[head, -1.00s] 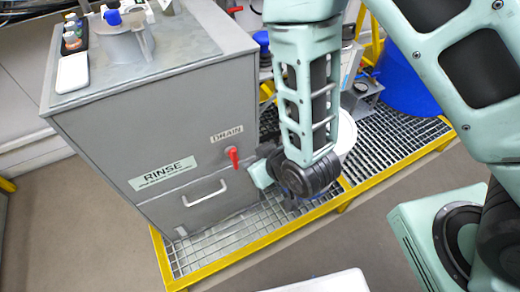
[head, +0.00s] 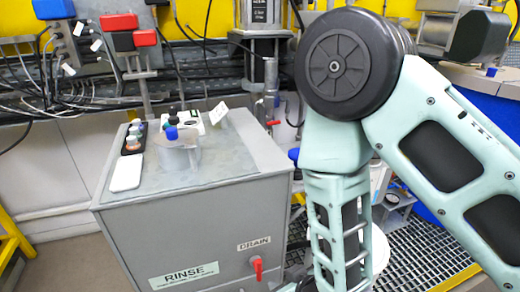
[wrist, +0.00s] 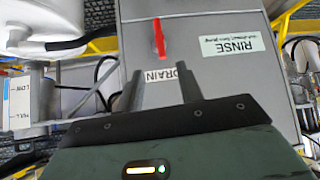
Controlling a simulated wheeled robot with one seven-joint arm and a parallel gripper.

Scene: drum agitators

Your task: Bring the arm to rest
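My arm (head: 338,140) shows at the right in the head view, bent at a large black joint with the pale green forearm hanging down. Its lower end is out of frame, so my gripper does not show there. In the wrist view my gripper (wrist: 160,76) has its two dark fingers apart with nothing between them. It faces the grey rinse tank (wrist: 215,85), which appears upside down, and the fingers overlap the DRAIN label. I cannot tell the distance to the tank.
The grey rinse tank (head: 205,228) stands left of my forearm, with a red drain handle (head: 257,267) on its front. Bottles and a white tray (head: 127,173) are on its top. A blue drum (head: 488,100) stands at the right above metal grating (head: 430,255).

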